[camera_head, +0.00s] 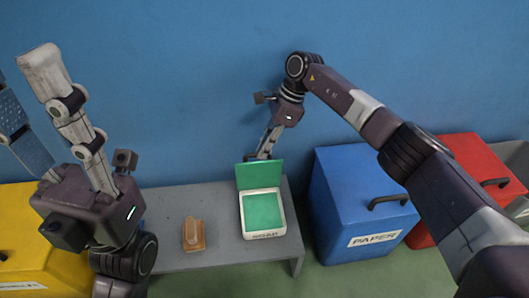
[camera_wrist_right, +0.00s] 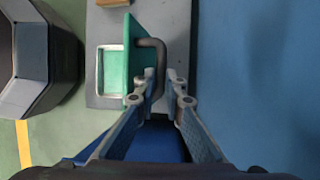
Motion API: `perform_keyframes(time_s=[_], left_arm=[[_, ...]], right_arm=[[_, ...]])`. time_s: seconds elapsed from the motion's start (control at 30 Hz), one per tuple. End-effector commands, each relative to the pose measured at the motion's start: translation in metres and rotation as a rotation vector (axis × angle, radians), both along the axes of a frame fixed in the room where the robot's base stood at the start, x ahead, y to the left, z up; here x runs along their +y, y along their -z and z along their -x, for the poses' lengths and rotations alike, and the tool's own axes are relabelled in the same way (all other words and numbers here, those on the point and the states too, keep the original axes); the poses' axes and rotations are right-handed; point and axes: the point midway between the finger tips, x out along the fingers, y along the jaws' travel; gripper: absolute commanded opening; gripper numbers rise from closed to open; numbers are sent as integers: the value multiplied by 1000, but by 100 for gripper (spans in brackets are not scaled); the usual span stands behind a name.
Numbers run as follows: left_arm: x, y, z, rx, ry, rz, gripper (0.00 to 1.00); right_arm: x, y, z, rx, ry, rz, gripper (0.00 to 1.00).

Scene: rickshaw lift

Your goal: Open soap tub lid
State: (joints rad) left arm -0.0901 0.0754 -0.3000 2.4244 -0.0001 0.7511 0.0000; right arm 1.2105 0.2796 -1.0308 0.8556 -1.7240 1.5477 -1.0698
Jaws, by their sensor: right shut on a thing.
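The soap tub (camera_head: 246,222) is a white-rimmed box with a green inside and "SOAP" on its front. It sits on the grey table. Its green lid (camera_head: 260,174) stands raised at the back edge, leaving the inside open to view. My right gripper (camera_head: 262,156) is behind the lid's upper part. In the right wrist view, the dark bent handle (camera_wrist_right: 160,52) stands off the green lid (camera_wrist_right: 131,62), and my right fingers are shut on it. My left gripper (camera_head: 44,62) is raised at the left, away from the tub; its finger gap cannot be made out.
A tan soap-like block on a brown base (camera_head: 194,246) lies on the grey table (camera_head: 225,255) left of the tub. A blue PAPER bin (camera_head: 350,205) stands right of the table, a red bin (camera_head: 470,155) beyond it, and a yellow bin (camera_head: 25,210) at left. A blue wall (camera_head: 200,80) is behind.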

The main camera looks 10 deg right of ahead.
Motion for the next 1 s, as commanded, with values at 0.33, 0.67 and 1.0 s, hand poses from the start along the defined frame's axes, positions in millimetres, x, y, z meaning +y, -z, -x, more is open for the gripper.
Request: perform_keyframes(time_s=[0.33,0.67,1.0], left_arm=[[0,0,0,-1,0,0,40],[0,0,0,-1,1,0,40],[0,0,0,-1,0,1,40]], right_arm=[[-1,3,1,3,-1,4,10],[0,1,0,1,-1,2,27],[-11,-26,-3,-3,0,1,27]])
